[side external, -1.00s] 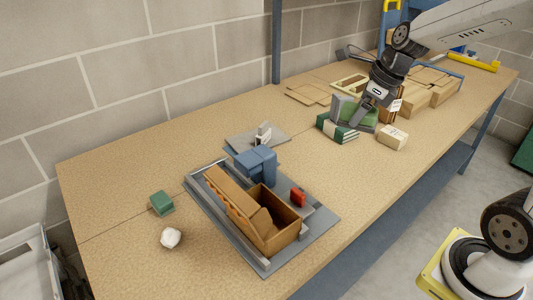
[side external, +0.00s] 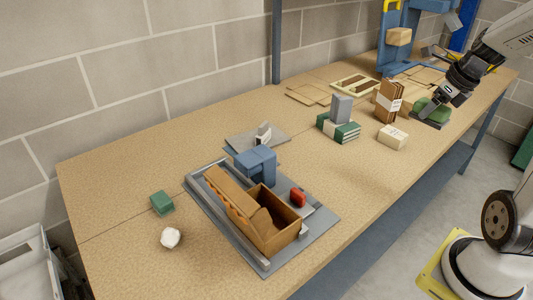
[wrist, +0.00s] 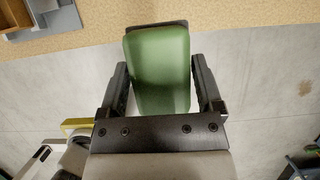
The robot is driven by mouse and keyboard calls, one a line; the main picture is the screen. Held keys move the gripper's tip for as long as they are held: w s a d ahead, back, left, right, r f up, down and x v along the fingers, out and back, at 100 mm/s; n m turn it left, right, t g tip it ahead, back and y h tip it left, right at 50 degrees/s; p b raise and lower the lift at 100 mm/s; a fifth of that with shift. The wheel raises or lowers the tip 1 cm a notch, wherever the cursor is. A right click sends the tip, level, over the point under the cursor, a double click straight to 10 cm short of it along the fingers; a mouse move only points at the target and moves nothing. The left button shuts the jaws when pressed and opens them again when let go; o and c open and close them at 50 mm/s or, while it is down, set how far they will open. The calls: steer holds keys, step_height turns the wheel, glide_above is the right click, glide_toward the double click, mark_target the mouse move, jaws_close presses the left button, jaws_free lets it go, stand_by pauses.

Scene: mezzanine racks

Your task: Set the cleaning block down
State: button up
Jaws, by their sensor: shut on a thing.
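The cleaning block (side external: 430,112) is green with a dark flat base. My gripper (side external: 438,104) is shut on it, at the front right part of the workbench in the side view. In the wrist view the block (wrist: 160,70) sits between the two fingers of my gripper (wrist: 161,88), one on each long side. There its far end overlaps the bench edge and the rest shows against the floor. I cannot tell whether its base touches the bench (side external: 350,190).
Left of the block stand a brown labelled bundle (side external: 388,101), a small tan box (side external: 392,137) and a green-and-white stack with a grey block (side external: 341,108) on top. A grey tray (side external: 197,190) with a brown bin is nearer. The front middle of the bench is clear.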

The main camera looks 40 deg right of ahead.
step_height(320, 180, down, 11)
steer(key=shift+a+r, duration=0.1)
jaws_close()
steer(key=shift+w, duration=0.1)
steer(key=w+d+f, duration=0.2)
steer(key=w+f, duration=0.1)
steer(key=w+d+f, duration=0.2)
steer(key=w, duration=0.2)
steer(key=w+d+f, duration=0.3)
steer(key=shift+w+f, duration=0.3)
steer(key=shift+w, duration=0.05)
steer(key=shift+w+d+f, duration=0.15)
steer(key=shift+w+f, duration=0.15)
steer(key=shift+f, duration=0.1)
steer(key=shift+w+d+f, duration=0.15)
steer(key=shift+w+f, duration=0.1)
steer(key=shift+f, duration=1.55)
